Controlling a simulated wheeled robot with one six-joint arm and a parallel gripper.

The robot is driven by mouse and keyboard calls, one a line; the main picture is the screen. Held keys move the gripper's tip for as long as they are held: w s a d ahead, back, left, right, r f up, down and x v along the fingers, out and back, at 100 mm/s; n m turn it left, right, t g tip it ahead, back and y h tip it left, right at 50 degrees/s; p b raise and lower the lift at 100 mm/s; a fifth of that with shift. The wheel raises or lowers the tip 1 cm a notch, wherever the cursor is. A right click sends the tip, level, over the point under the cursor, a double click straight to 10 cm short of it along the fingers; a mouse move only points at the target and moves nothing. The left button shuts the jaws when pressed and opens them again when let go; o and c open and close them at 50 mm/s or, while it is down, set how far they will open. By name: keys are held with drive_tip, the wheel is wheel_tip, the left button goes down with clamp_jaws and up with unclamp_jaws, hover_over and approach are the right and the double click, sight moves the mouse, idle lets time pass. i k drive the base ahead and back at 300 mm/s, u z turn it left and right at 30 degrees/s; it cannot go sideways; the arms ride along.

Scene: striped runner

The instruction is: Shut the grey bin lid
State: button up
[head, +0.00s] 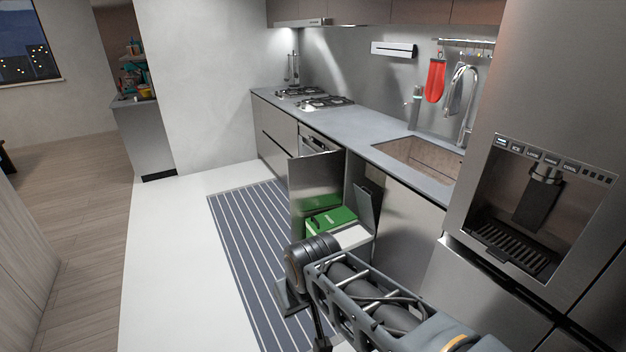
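The grey bin lid (368,204) stands raised and tilted at the right side of the open under-counter cabinet. Beside it is a pale bin top or inner surface (352,236), partly hidden by my arm; I cannot tell which it is. A green bin lid (331,219) lies flat and shut to the left of it. My arm crosses the lower middle of the head view in front of the bins. My gripper's fingers do not show, and nothing of mine is seen touching the grey lid.
An open steel cabinet door (316,186) stands left of the bins. A striped runner (250,250) lies on the floor in front. The counter with a sink (410,160) runs above, and a steel fridge (545,110) stands close at right. The white floor at left is clear.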

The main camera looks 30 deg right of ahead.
sight(364, 201)
drive_tip(key=u, duration=0.35)
drive_tip(key=i, duration=1.8)
drive_tip(key=z, duration=0.75)
drive_tip(key=i, duration=1)
drive_tip(key=z, duration=1.4)
drive_tip(key=i, duration=0.4)
drive_tip(key=z, duration=0.3)
